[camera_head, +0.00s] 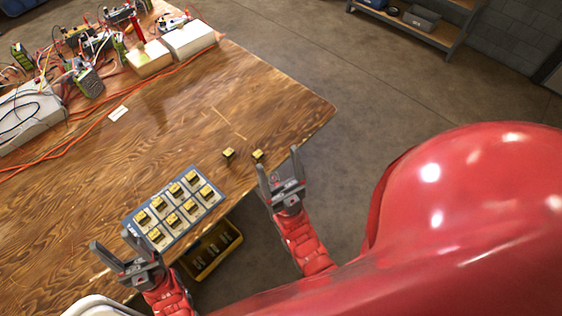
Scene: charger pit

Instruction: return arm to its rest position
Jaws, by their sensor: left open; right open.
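My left gripper (112,250) is open and empty at the front left edge of the wooden table (270,95), just left of the charger tray. My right gripper (279,165) is open and empty at the table's right edge, fingers pointing up in the picture. The blue-rimmed charger tray (158,204) lies on the table near its front edge, with several yellow and black blocks (191,207) in its slots. Two loose yellow and black blocks sit on the table: one (228,153) left of my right gripper, the other (258,155) close to its left fingertip.
A yellow bin (212,250) with dark items stands below the table edge between my arms. White boxes (188,39), orange cables (97,120) and electronics (90,80) crowd the table's far left. A shelf (437,32) stands at the back right. The table's middle is mostly clear.

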